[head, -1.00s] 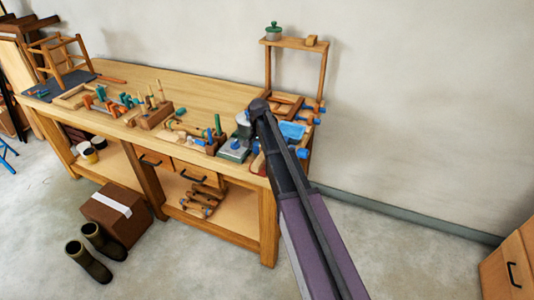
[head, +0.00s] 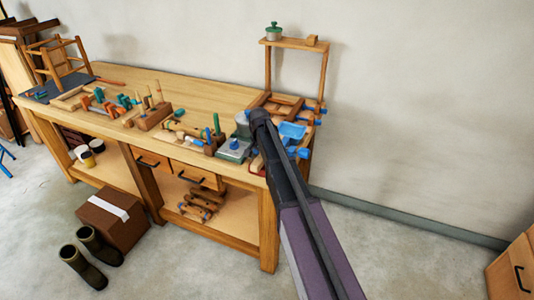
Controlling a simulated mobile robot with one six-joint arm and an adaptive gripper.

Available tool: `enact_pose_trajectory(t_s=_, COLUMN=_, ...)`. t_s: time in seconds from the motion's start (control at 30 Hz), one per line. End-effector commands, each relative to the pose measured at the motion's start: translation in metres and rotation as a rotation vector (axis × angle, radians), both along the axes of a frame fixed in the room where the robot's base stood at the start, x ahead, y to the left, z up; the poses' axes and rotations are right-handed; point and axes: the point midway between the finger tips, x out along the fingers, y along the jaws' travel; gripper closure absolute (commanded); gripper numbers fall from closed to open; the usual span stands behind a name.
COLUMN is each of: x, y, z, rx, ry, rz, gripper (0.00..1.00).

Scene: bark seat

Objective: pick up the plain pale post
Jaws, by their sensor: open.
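Several slim pale upright sticks (head: 159,92) stand in a wooden block (head: 154,117) in the middle of the workbench. At this size I cannot tell which, if any, is the plain pale post; other pale wooden pieces lie around them. My dark arm reaches in from the lower right, and its far visible end is over the right part of the bench, well to the right of the block. My gripper and its fingers do not show; they seem hidden behind the arm.
The workbench (head: 205,95) is crowded along its front with tools. A grey-green box with a blue knob (head: 234,146), a blue tray (head: 292,130) and a wooden frame with a raised shelf (head: 290,42) are near my arm. The back middle of the bench is clear.

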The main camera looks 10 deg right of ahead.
Motion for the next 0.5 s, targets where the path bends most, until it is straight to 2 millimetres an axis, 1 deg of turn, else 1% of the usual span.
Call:
enact_pose_trajectory(t_s=0.33, x=0.0001, y=0.0001, z=0.0001, rx=0.0, ry=0.0, rz=0.0, gripper=0.09)
enact_pose_trajectory(t_s=0.37, x=0.0001, y=0.0001, z=0.0001, rx=0.0, ry=0.0, rz=0.0, gripper=0.15)
enact_pose_trajectory(t_s=0.4, x=0.0, y=0.0, z=0.0001, rx=0.0, ry=0.0, rz=0.0, gripper=0.26)
enact_pose_trajectory(t_s=0.47, x=0.0, y=0.0, z=0.0001, rx=0.0, ry=0.0, rz=0.0, gripper=0.44)
enact_pose_trajectory(t_s=0.5, x=0.0, y=0.0, z=0.0001, rx=0.0, ry=0.0, rz=0.0, gripper=0.56)
